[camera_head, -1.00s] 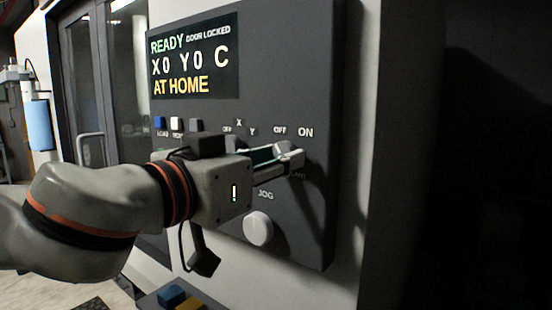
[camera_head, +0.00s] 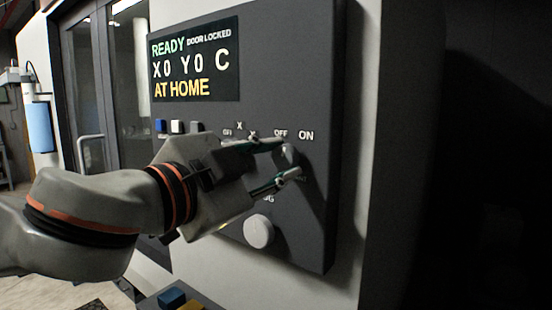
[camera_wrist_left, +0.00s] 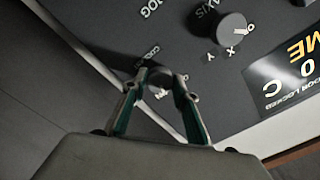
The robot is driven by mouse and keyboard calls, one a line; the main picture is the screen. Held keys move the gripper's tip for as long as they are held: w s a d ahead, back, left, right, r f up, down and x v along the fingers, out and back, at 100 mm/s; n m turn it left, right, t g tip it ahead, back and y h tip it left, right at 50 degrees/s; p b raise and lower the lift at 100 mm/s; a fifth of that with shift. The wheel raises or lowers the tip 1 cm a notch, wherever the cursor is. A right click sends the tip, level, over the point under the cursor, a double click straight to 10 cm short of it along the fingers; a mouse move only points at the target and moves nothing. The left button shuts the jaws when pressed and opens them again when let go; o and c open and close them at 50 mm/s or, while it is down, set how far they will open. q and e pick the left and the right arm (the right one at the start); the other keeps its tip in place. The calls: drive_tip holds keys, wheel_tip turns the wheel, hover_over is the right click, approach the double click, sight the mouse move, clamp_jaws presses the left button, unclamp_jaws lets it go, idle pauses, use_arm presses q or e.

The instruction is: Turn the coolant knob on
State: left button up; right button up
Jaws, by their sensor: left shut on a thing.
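The coolant knob (camera_head: 290,152) is a small grey knob on the dark control panel, below the OFF and ON labels and partly covered by my fingers. My left gripper (camera_head: 285,159) reaches in from the left, with one finger above the knob and the other below it. In the left wrist view, the knob (camera_wrist_left: 158,83) sits between the two fingertips, and the gripper (camera_wrist_left: 160,86) is shut on it. The knob's pointer is hard to make out, so I cannot tell its exact setting. My right gripper is out of view.
The pale jog knob (camera_head: 258,231) sits below my gripper. The axis knob (camera_wrist_left: 228,30) is close by in the wrist view. The panel's display (camera_head: 195,60) reads READY, DOOR LOCKED, AT HOME. Blue, white and grey buttons (camera_head: 177,127) lie left of my fingers.

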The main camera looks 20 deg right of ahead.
use_arm(q)
drive_tip(key=shift+m, duration=1.7)
drive_tip(key=o, duration=1.1)
drive_tip(key=v, duration=1.2)
